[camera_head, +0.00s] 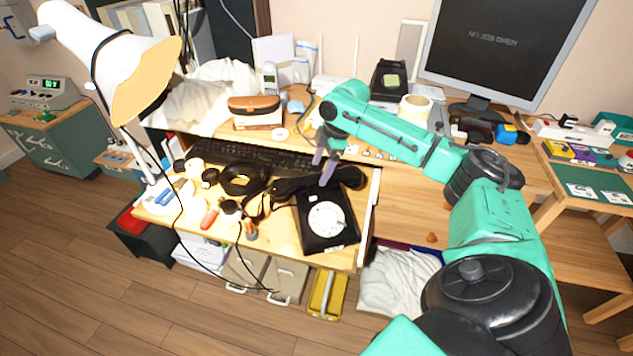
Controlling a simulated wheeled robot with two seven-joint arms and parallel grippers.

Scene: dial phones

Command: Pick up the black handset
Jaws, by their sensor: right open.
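A black dial phone (327,222) with a white rotary dial sits near the front right of the cluttered wooden desk. A black handset (347,179) appears to lie across the back of the phone, partly hidden by my gripper's fingers. My right gripper (323,171) reaches in from the right on a teal arm and points down over the handset. It is open, with its two grey fingers at or just above the handset; I cannot tell if they touch it. My left gripper is not in view.
A white desk lamp (113,60) stands at left, and a monitor (508,50) stands back right. The shelf right of the phone has bare wood.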

